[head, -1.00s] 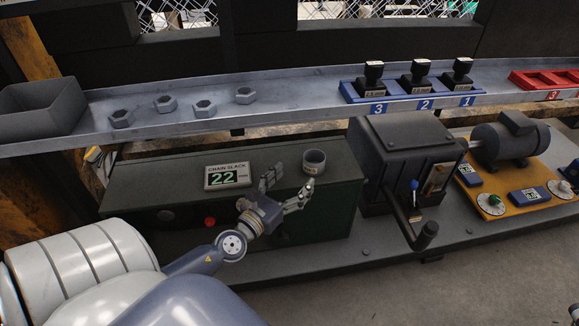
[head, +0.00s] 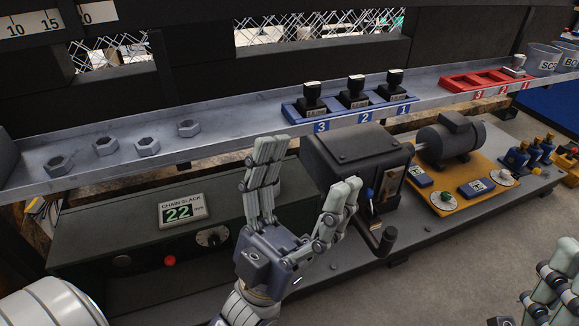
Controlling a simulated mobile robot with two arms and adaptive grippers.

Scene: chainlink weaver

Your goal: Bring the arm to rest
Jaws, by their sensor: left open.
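My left gripper (head: 306,170) is open and empty. Its fingers point up, apart from each other, in front of the dark green box and the dark gearbox-like housing (head: 355,150). Its left finger covers part of the green box (head: 110,255). My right gripper (head: 552,285) shows only in part at the lower right corner, over the floor, with nothing visible in it. Whether its fingers are apart cannot be told.
The green box carries a display (head: 182,211) reading 22, a red button (head: 169,261) and a dial (head: 212,238). A crank handle (head: 382,240) sticks out in front of the housing. A shelf behind holds several nuts, a blue stamp rack (head: 335,113) and a red rack (head: 470,84).

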